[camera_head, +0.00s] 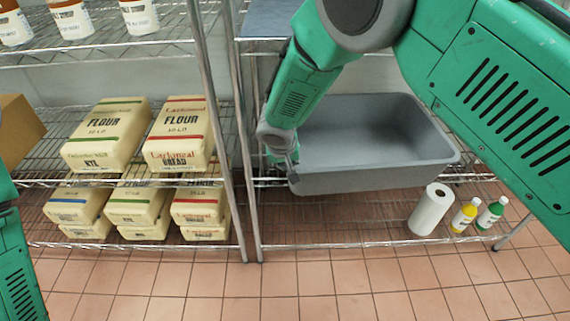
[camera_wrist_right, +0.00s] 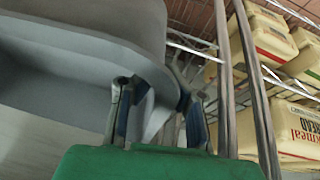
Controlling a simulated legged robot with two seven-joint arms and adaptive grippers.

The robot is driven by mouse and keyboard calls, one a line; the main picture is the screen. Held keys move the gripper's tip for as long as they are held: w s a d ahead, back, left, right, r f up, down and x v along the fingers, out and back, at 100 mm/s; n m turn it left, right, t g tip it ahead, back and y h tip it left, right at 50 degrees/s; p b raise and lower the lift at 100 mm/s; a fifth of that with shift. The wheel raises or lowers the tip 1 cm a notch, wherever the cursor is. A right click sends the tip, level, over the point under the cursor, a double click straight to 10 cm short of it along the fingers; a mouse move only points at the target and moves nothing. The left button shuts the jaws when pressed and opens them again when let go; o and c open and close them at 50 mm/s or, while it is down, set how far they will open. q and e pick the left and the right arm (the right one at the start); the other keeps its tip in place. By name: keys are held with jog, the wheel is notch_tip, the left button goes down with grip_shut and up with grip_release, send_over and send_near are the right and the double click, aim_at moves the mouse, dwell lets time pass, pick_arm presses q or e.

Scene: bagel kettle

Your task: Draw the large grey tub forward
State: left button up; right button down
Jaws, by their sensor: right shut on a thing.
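The large grey tub (camera_head: 385,178) sits on the middle wire shelf of the right-hand rack, its front edge at the shelf's front. My right gripper (camera_head: 287,170) is at the tub's front left corner, partly hidden by its own wrist. In the right wrist view the right gripper (camera_wrist_right: 155,112) has its fingers on either side of the tub's rim (camera_wrist_right: 110,45), shut on it. Of my left arm only green links show at the left edge of the head view; the left gripper is out of view.
Metal posts (camera_head: 243,150) stand just left of my right gripper. A paper roll (camera_head: 431,209), a yellow bottle (camera_head: 465,215) and a green-labelled bottle (camera_head: 491,214) stand on the shelf below the tub. The tiled floor (camera_head: 330,290) in front is clear.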

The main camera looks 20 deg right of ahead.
jog(key=c, duration=1.6)
grip_release()
jog(key=shift+d, duration=0.15)
jog(key=v, duration=1.2)
jog(key=shift+f, duration=0.1)
jog(key=s+d+f+n+g+y, duration=0.1)
jog(key=s+d+f+g+y, duration=0.15)
jog(key=s+f, duration=0.65)
jog(key=s+d+f+n+g+y, duration=0.1)
jog(key=s+d+f, duration=0.3)
jog(key=s+f, duration=0.45)
jog(key=shift+n+h, duration=0.3)
jog(key=shift+h, duration=0.35)
jog(key=s+d+f, duration=0.1)
jog(key=s+d, duration=0.1)
jog(key=s, duration=0.4)
jog(key=s+d+f, duration=0.1)
jog(key=s+d, duration=0.2)
jog(key=s, duration=0.3)
jog(key=s+d+f, duration=0.1)
jog(key=s+d, duration=0.2)
jog(key=s, duration=0.3)
jog(key=shift+s+d, duration=0.25)
